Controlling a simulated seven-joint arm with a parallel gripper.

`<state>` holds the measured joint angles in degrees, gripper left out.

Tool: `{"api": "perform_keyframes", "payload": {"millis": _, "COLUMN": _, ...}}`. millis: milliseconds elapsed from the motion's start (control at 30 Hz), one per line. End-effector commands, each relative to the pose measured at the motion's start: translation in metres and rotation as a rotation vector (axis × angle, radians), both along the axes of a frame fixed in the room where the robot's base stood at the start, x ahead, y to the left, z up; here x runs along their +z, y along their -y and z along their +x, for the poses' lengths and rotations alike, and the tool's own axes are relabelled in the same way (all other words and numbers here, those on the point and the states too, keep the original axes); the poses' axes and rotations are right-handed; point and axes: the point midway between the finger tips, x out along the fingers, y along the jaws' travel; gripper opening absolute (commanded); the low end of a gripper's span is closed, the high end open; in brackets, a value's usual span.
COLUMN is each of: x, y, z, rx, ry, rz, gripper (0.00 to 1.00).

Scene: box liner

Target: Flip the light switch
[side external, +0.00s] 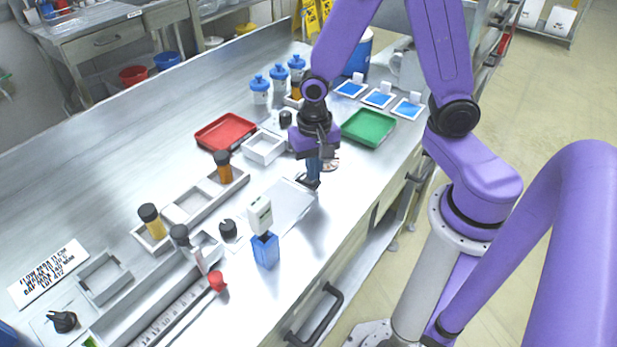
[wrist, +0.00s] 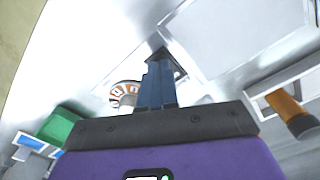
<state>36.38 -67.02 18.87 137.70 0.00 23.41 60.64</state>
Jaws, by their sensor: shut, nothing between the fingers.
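I cannot pick out a light switch in either view. My gripper (side external: 312,181) points down over the metal bench, near the right end of a pale flat sheet (side external: 283,207). Its fingers are shut with nothing between them. In the wrist view the blue fingers of my gripper (wrist: 160,52) reach toward the bench, their dark tips close to the edge of a grey sheet. A round dial with orange and white marks (wrist: 124,91) lies left of the fingers. It shows partly behind my gripper in the side view (side external: 331,162).
A red tray (side external: 225,132), a white box (side external: 264,147) and a green tray (side external: 368,127) lie behind my gripper. Long racks with black-capped vials (side external: 151,221) fill the left. The rear left bench surface is clear.

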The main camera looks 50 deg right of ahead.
Motion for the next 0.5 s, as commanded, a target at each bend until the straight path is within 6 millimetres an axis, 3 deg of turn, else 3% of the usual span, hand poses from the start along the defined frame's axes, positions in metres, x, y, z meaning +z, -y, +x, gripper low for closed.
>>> {"api": "perform_keyframes", "payload": {"millis": 500, "x": -0.0068, "y": 0.0, "z": -0.0001, "rx": 0.0, "ry": 0.0, "rz": -0.001, "gripper": 0.0}}
